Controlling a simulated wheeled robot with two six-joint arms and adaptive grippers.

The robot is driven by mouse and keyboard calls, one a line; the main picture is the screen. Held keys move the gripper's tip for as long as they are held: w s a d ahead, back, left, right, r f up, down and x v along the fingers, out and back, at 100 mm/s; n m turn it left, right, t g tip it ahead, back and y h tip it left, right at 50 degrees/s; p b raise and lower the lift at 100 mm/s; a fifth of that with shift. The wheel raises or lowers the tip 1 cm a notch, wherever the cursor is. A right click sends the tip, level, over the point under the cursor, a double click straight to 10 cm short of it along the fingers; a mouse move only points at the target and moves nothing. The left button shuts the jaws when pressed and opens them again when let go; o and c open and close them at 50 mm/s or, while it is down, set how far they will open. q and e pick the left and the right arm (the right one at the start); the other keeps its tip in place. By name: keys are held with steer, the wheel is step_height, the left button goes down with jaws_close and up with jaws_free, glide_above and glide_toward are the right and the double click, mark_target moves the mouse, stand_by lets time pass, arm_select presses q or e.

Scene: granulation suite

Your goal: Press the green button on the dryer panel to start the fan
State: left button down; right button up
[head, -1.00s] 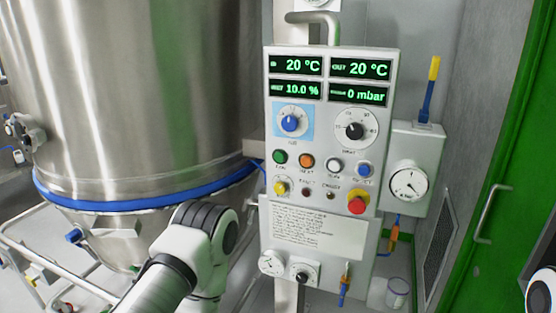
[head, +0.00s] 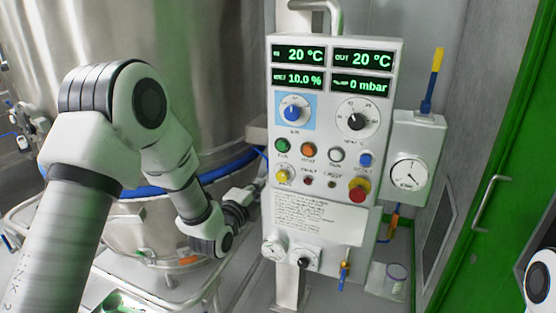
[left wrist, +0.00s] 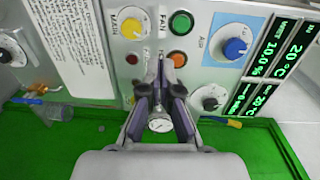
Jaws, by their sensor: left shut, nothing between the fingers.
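The dryer panel (head: 330,135) is light grey and upright, with several lit displays on top. The green fan button (head: 282,146) sits at the left end of its button row, below the blue knob. In the left wrist view the green button (left wrist: 181,23) lies above the fingertips. My left gripper (head: 257,188) is beside the panel's left edge, lower than the green button. In the left wrist view my left gripper (left wrist: 160,62) is shut and empty, with the panel face beyond its tips. The button is unobstructed in both views. My right gripper is not in view.
An orange button (head: 308,149), a yellow knob (head: 283,175) and a red emergency stop (head: 359,189) are close by. A gauge box (head: 413,165) stands right of the panel. The steel vessel (head: 200,70) fills the left, behind my left arm.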

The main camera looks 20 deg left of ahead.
arm_select(q)
step_height(320, 180, up, 3)
steer(key=shift+w+r+t, duration=0.1)
steer(key=shift+r+t, duration=0.1)
steer(key=shift+t, duration=0.1)
steer(key=p, duration=0.7)
glide_toward(282, 147)
steer(key=w, duration=0.6)
steer(key=shift+w+r, duration=0.15)
steer(key=shift+w, duration=0.5)
steer(key=shift+b, duration=0.3)
